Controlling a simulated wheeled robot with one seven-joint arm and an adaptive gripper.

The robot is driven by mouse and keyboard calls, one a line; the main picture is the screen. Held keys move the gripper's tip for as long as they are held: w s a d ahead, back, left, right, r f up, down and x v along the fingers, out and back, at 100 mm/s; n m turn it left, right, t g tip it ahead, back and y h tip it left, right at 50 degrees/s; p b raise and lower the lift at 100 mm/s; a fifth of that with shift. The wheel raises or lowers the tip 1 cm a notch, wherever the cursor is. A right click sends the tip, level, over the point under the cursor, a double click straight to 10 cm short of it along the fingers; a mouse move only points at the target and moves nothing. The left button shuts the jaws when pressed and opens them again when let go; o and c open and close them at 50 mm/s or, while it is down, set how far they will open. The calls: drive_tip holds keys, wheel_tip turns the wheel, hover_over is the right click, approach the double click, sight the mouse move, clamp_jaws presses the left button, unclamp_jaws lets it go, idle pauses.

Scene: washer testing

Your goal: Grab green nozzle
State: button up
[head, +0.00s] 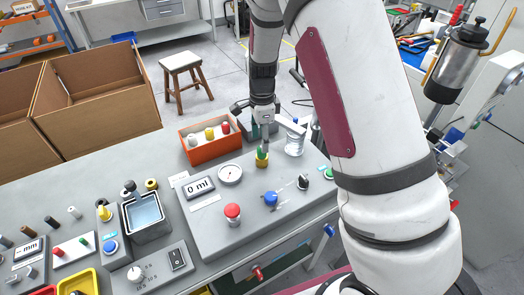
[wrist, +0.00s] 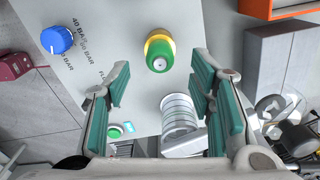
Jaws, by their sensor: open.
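The green nozzle (wrist: 160,57) sits in a yellow ring on the grey panel in the wrist view. In the head view the green nozzle (head: 262,155) shows as a small green tip above its yellow base, partly covered by my gripper. My gripper (wrist: 158,74) is open, with its teal-padded fingers on either side of the picture and the nozzle between and just beyond the fingertips. Nothing is between the pads in their grip. In the head view my gripper (head: 265,138) hangs right over the nozzle; whether it touches cannot be told.
A blue knob (head: 270,198), a round gauge (head: 230,174), a red button (head: 232,211) and a black knob (head: 302,182) stand on the same panel. A clear and white cylinder (head: 295,143) is close to the right. An orange box (head: 213,152) with several nozzles lies behind left.

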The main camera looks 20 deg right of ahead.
wheel_tip(320, 180, down, 5)
drive_tip(key=shift+d+p, duration=0.15)
drive_tip(key=shift+p, duration=0.25)
drive_tip(key=shift+c, duration=0.5)
clamp_jaws()
